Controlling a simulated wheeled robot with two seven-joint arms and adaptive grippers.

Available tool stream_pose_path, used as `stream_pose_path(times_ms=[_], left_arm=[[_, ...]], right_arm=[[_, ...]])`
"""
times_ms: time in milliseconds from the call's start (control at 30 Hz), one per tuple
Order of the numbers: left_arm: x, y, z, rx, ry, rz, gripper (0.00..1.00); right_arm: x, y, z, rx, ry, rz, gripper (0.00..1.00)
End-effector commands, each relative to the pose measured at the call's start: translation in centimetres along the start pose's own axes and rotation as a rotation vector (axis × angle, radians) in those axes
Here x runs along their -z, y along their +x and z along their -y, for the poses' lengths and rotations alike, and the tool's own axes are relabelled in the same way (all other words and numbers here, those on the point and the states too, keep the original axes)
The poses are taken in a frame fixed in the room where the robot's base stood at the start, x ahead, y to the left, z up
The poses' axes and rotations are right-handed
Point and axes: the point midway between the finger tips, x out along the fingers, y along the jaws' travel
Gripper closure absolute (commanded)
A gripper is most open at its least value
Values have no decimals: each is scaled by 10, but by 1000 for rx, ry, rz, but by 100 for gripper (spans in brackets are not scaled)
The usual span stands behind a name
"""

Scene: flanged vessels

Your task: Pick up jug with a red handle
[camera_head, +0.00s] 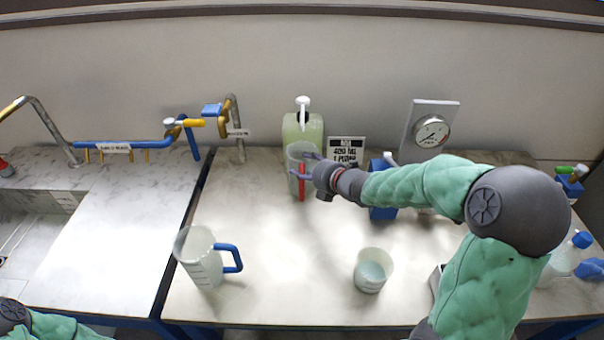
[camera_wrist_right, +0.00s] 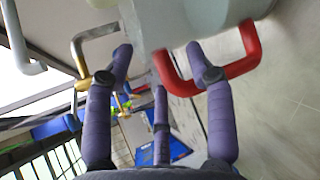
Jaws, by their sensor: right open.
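The jug with a red handle (camera_head: 301,160) stands at the back middle of the bench, in front of a greenish container. Its red handle (camera_wrist_right: 240,60) and pale body (camera_wrist_right: 185,25) fill the top of the right wrist view. My right gripper (camera_head: 304,165) is at the jug, with its fingers open. In the right wrist view the purple fingers (camera_wrist_right: 158,50) reach toward the jug's body and handle, one overlapping the handle's near end. I cannot tell whether they touch. My left gripper is not in view; only part of my left arm shows at the lower left corner.
A jug with a blue handle (camera_head: 204,257) stands at the front left of the bench. A white beaker (camera_head: 372,270) stands at the front middle. A greenish container (camera_head: 313,130), a sign (camera_head: 346,149) and a gauge panel (camera_head: 431,131) are at the back. The bench middle is clear.

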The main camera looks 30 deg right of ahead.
Motion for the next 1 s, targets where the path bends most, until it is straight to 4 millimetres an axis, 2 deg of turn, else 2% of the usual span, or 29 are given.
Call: stream_pose_path(times_ms=[100, 300, 367, 500, 1000], left_arm=[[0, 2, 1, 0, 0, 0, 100], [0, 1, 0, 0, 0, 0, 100], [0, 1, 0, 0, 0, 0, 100], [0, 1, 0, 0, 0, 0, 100], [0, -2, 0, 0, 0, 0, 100]], right_arm=[[0, 6, -1, -2, 0, 1, 45], [-1, 6, -1, -1, 0, 1, 45], [-1, 6, -1, -1, 0, 1, 59], [0, 6, -1, 0, 0, 0, 98], [-1, 4, -5, 1, 0, -2, 100]])
